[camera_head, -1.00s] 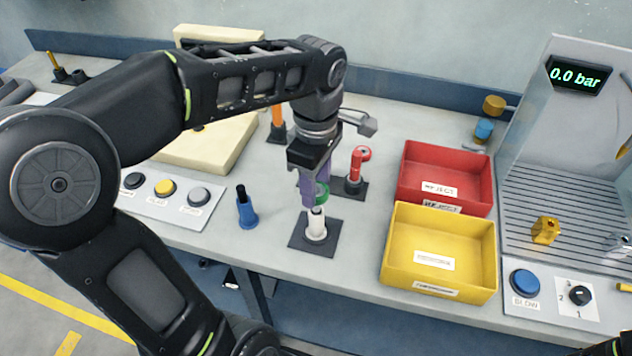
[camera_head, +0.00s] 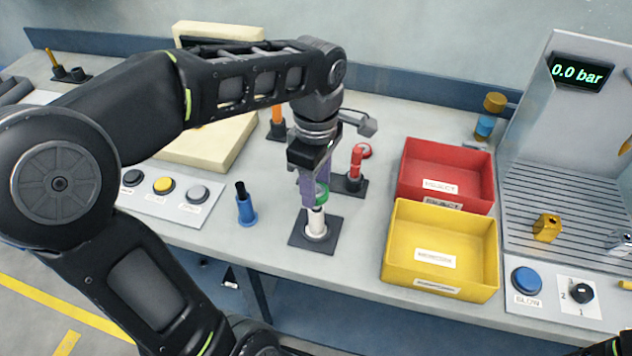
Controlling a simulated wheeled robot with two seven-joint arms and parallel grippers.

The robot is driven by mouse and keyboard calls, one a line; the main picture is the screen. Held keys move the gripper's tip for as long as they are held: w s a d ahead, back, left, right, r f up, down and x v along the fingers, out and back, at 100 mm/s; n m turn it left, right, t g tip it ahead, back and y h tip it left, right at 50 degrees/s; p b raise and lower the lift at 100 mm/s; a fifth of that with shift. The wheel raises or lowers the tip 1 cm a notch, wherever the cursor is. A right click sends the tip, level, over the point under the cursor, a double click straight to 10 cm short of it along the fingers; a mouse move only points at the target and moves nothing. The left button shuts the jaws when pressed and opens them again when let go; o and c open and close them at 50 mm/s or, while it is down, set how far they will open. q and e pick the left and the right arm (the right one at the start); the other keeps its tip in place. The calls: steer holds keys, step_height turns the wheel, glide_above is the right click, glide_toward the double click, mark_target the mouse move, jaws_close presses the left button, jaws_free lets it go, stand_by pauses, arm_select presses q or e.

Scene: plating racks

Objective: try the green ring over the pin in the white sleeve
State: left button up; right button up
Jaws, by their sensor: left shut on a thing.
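The green ring (camera_head: 321,196) is between the purple fingers of my left gripper (camera_head: 314,192). This gripper is shut on it, pointing down. The white sleeve (camera_head: 316,224) stands upright on a dark square base right below. The ring is at the height of the dark pin's top, just above the sleeve. The fingers and ring hide most of the pin, so I cannot tell whether the ring is around it or only over it. My right gripper is not in view; only a dark piece of my right arm shows in the bottom right corner.
A blue sleeve with a dark pin (camera_head: 245,206) stands left. A red sleeve (camera_head: 356,163) stands close behind right, an orange one (camera_head: 277,122) farther back. A yellow bin (camera_head: 436,285) and a red bin (camera_head: 410,165) are right. Bare table lies between sleeve and yellow bin.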

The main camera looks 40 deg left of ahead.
arm_select(q)
steer(key=shift+f+b, duration=0.75)
steer(key=shift+f, duration=0.3)
steer(key=shift+r, duration=0.15)
stand_by(1.1)
steer(key=shift+r+p, duration=2.5)
steer(key=shift+r, duration=0.65)
steer(key=shift+f, duration=0.1)
